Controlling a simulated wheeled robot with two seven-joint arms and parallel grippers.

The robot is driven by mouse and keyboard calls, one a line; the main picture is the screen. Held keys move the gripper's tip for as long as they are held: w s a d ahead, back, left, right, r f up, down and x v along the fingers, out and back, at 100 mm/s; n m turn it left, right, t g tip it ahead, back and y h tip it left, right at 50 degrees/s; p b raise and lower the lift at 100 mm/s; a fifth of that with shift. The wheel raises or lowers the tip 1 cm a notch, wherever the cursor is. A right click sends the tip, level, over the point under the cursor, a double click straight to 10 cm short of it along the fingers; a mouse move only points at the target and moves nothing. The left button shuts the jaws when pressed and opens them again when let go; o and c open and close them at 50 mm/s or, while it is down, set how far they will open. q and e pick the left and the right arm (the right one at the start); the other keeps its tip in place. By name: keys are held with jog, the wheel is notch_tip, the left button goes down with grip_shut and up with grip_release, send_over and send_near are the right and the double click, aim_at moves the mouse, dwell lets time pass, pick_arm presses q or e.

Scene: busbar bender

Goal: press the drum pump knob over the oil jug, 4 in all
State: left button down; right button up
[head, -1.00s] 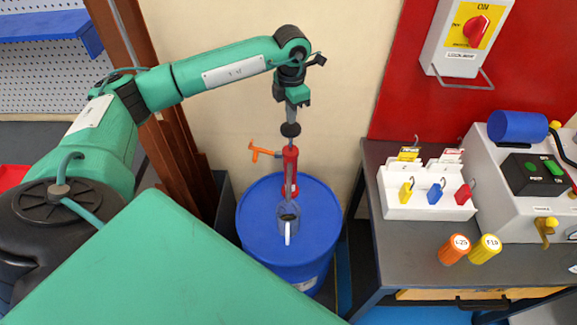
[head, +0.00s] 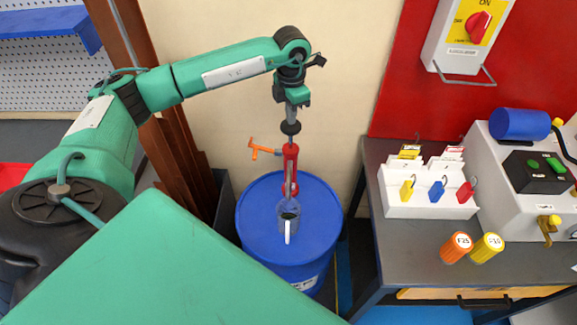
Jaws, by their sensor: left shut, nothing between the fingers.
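The blue drum (head: 262,215) stands on the floor in the middle of the view. The black pump knob (head: 290,127) sits on a short stem above the red body. My left gripper (head: 291,115) points straight down over the knob, shut and empty, its tips at or just above the knob; I cannot tell whether they touch. The clear oil jug (head: 288,212) is in front of the pump, with something dark inside; its fill level is unclear. My right gripper is not in view.
Brown bars (head: 180,150) lean on the wall left of the drum.

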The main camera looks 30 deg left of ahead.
aim_at(291, 129)
pick_arm(q)
jog(key=shift+f+b, duration=1.9)
jog(key=shift+f, duration=0.8)
jog(key=shift+s+f, duration=0.1)
jog(key=shift+f, duration=0.2)
jog(key=shift+r, duration=0.1)
jog(key=shift+r+p, duration=1.65)
jog(key=shift+r, duration=1.95)
jog(key=shift+f, duration=0.2)
jog(key=shift+f+b, duration=2.45)
jog(key=shift+f, duration=1.05)
jog(key=shift+r, duration=0.2)
jog(key=shift+r+p, duration=1.65)
jog(key=shift+r, duration=1.8)
